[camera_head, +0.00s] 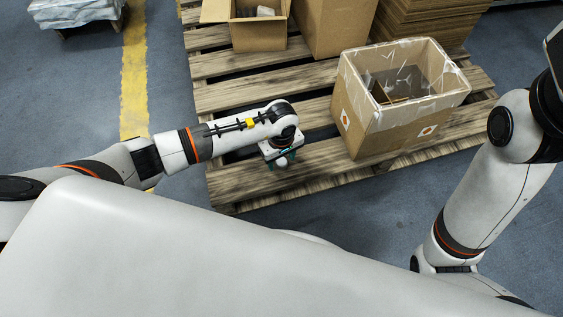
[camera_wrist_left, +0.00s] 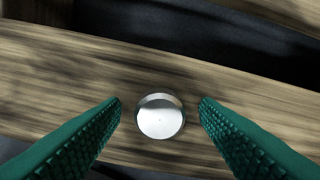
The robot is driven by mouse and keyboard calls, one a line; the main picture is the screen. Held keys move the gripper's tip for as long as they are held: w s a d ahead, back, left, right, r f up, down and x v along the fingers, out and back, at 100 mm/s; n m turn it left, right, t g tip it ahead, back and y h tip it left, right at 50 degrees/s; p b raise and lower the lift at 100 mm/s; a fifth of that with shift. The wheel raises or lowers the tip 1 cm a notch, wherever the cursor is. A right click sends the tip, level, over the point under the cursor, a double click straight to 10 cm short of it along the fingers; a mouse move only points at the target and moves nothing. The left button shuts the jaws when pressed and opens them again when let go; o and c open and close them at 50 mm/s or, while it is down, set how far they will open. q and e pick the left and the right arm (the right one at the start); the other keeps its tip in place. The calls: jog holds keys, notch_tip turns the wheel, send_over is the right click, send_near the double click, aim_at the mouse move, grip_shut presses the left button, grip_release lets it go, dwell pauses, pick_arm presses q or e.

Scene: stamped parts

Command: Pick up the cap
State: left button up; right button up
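The cap (camera_wrist_left: 160,117) is a small round silvery metal piece. In the left wrist view it lies on a wooden plank, between the two green ribbed fingers of my left gripper (camera_wrist_left: 160,108), with a gap on each side. In the head view the cap (camera_head: 281,162) shows as a small pale spot just below my left gripper (camera_head: 283,156), near the front edge of the pallet. My left gripper is open and points down over the cap. My right arm is at the right of the head view, with its gripper out of the picture.
The wooden pallet (camera_head: 240,187) has dark gaps between its planks. An open cardboard box (camera_head: 374,131) stands right of my left gripper. A smaller open box (camera_head: 258,35), a taller box (camera_head: 335,25) and stacked cardboard (camera_head: 425,18) stand at the back.

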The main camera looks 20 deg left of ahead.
pick_arm(q)
jog(key=c, duration=0.9)
jog(key=shift+c, duration=0.2)
